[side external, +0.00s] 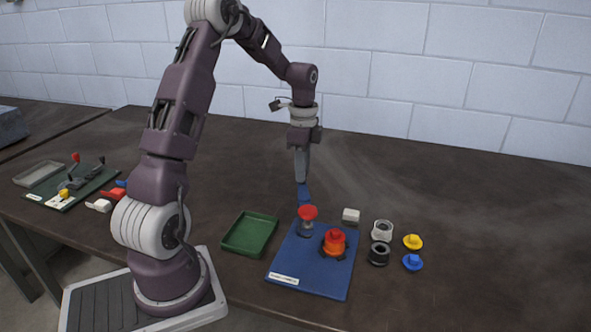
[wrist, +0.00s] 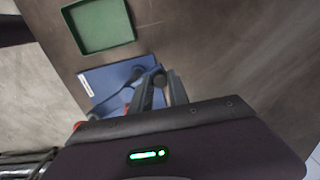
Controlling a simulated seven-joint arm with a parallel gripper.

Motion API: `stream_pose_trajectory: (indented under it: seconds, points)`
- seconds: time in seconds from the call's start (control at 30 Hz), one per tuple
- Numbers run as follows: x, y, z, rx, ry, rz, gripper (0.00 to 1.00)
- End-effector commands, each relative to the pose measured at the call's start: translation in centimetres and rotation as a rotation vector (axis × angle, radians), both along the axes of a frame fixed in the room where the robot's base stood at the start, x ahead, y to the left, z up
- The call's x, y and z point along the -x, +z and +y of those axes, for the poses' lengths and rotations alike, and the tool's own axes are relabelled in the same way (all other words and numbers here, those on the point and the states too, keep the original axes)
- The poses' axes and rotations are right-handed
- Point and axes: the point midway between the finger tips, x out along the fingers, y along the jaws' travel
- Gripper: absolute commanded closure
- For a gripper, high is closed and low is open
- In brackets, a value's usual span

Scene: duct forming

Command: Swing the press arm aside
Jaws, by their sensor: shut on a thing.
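My gripper (side external: 302,179) points down behind the blue board (side external: 285,262), with its fingers shut on a blue piece (side external: 304,194) that looks like the end of the press arm. A red knob on a grey post (side external: 307,213) stands just in front of it at the board's back edge. An orange-red part on a dark base (side external: 334,243) sits on the board's right half. In the wrist view, my fingers (wrist: 162,82) straddle a dark rounded end, and a dark bar (wrist: 118,92) runs from it over the blue board (wrist: 96,75). The fingers hide part of the grip.
A green tray (side external: 250,234) lies left of the board. A white block (side external: 351,215), a white ring (side external: 382,230), a black ring (side external: 379,254), a yellow cap (side external: 413,241) and a blue cap (side external: 413,262) lie to the right. The table behind is clear.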

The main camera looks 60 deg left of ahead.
Motion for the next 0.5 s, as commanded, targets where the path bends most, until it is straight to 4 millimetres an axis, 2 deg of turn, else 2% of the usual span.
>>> stream_pose_trajectory:
  seconds: [0.5]
  points:
    - [-2.7, 0.1, -2.0, -0.002, -0.472, -0.005, 1.0]
